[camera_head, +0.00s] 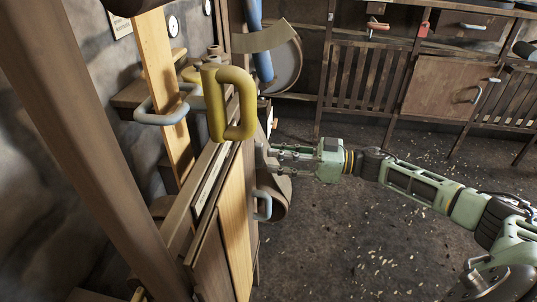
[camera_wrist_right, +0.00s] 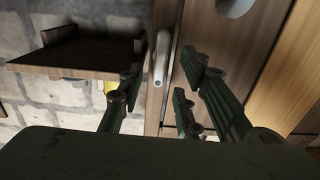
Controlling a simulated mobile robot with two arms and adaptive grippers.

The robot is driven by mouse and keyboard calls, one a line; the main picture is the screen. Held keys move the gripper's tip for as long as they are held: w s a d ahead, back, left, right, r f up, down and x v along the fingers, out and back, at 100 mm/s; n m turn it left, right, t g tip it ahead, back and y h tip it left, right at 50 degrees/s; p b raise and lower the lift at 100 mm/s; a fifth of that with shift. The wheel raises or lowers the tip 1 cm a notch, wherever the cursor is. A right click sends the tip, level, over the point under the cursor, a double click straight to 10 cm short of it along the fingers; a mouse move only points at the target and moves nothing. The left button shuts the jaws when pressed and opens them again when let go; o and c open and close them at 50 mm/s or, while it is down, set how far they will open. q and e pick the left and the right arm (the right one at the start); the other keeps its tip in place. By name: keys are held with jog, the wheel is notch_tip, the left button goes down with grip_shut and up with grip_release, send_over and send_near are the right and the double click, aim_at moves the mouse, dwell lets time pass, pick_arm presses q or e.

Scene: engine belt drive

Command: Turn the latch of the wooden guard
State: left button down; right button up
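The wooden guard (camera_head: 236,230) is a set of upright brown boards left of centre in the head view, with a grey handle (camera_head: 262,204) on its right face. My right gripper (camera_head: 270,156) comes in from the right and is at the guard's far end. In the right wrist view my right gripper (camera_wrist_right: 160,100) is open, its dark fingers spread. A pale grey bar (camera_wrist_right: 161,58), perhaps the latch, stands upright between the fingers, in front of brown wood. Nothing is clearly gripped; I cannot tell whether a finger touches the bar. My left gripper is not in view.
A large yellow handle (camera_head: 238,104) rises above the guard. A thick wooden post (camera_head: 92,130) crosses the left foreground. A wooden shelf (camera_wrist_right: 75,58) sticks out of the stone wall in the right wrist view. Cabinets (camera_head: 440,85) line the back; the floor (camera_head: 345,245) is open.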

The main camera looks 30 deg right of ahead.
aim_at(258, 155)
jog(key=shift+x, duration=1.4)
jog(key=shift+c, duration=0.5)
grip_shut()
